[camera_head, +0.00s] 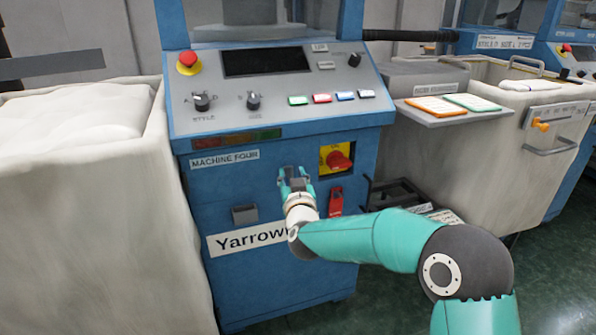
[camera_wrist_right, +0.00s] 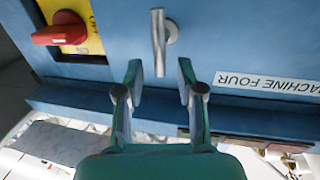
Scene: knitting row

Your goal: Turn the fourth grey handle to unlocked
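The grey handle (camera_wrist_right: 158,42) shows in the right wrist view as a short metal bar on a round base, fixed to the blue front of machine four. The bar runs nearly up and down in that picture. My right gripper (camera_wrist_right: 160,80) is open and empty, with one finger to each side of the handle's line. My left gripper is not in view.
A red rotary switch on a yellow plate (camera_head: 337,160) is close right of the gripper, with a red lever (camera_head: 336,201) below. A sloped control panel (camera_head: 280,85) juts out above. A pale bin (camera_head: 90,215) stands left; a small shelf (camera_head: 445,118) sticks out right.

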